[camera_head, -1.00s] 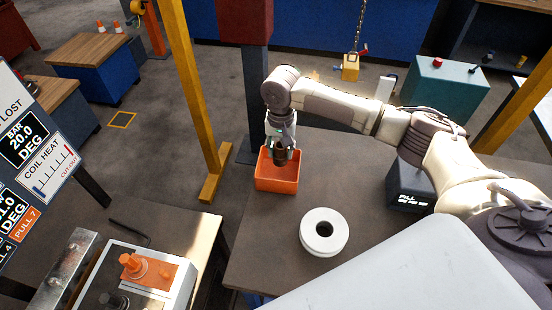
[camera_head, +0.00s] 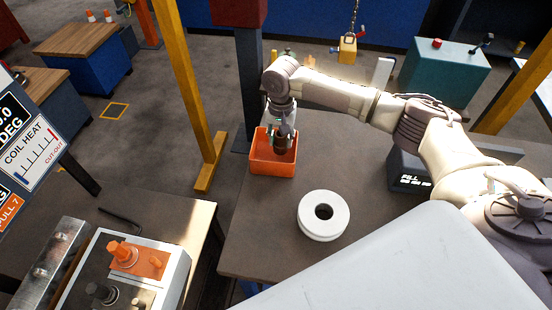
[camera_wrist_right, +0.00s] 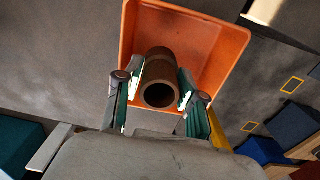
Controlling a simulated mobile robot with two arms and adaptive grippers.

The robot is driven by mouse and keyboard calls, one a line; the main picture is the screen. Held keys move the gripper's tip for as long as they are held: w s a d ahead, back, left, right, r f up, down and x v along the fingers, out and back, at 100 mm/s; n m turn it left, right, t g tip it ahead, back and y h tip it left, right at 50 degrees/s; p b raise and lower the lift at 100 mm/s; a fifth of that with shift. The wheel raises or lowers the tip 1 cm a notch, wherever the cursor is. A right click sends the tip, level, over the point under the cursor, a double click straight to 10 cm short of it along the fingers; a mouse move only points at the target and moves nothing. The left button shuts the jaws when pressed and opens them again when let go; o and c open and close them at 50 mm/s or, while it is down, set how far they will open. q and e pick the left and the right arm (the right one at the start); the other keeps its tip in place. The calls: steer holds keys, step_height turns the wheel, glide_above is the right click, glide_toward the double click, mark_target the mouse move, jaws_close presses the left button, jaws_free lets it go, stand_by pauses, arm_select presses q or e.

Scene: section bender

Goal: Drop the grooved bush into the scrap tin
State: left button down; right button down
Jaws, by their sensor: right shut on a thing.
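The grooved bush (camera_head: 280,146) is a dark brown hollow cylinder. In the right wrist view, the bush (camera_wrist_right: 159,80) sits between the two fingers, its round open end facing the camera. My right gripper (camera_head: 282,138) is shut on it and points down over the orange scrap tin (camera_head: 271,168). The tin (camera_wrist_right: 224,54) is an open square box and shows behind the bush in the wrist view. The bush overlaps the tin's opening in both views; I cannot tell whether its lower end is below the rim. My left gripper is not in view.
A white ring (camera_head: 324,215) lies on the brown table (camera_head: 262,242) in front of the tin. A dark box with a display (camera_head: 411,180) stands to the right, under my right arm. A yellow post (camera_head: 187,90) rises left of the table.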

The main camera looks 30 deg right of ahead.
steer(key=c, duration=0.6)
jaws_free()
steer(key=shift+r, duration=0.1)
step_height(320, 180, up, 12)
stand_by(0.4)
